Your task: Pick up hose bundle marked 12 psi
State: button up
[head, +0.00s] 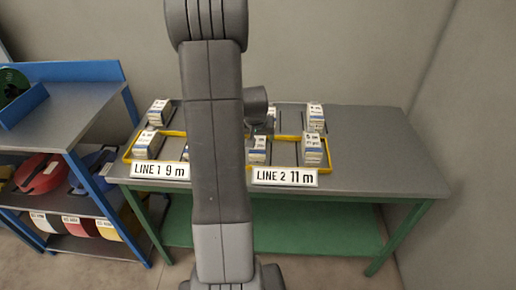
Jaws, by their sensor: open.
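Several small white, labelled bundles stand on the table in two groups. In the left group, one is at the back (159,112) and one at the front (148,145). In the right group, one is at the back right (315,117), one at the front right (311,149) and one at the front left (258,150). Another is partly hidden behind my wrist. Their print is too small to read surely, so I cannot tell which is marked 12 psi. My arm crosses the middle of the view and hides part of the left group. My gripper itself does not show.
Yellow-edged trays carry signs "LINE 1 9 m" (160,171) and "LINE 2 11 m" (285,177). The grey table (375,150) is clear at right, with a green lower shelf (310,232). A blue-framed rack (75,110) with hose reels stands left. A wall lies behind.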

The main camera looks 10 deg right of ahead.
aim_at(258, 143)
jog(key=shift+d+p+x, duration=0.2)
jog(key=shift+p+x, duration=0.3)
jog(key=shift+x, duration=2.25)
jog(key=shift+s, duration=0.1)
jog(key=shift+c, duration=0.2)
jog(key=c, duration=1.3)
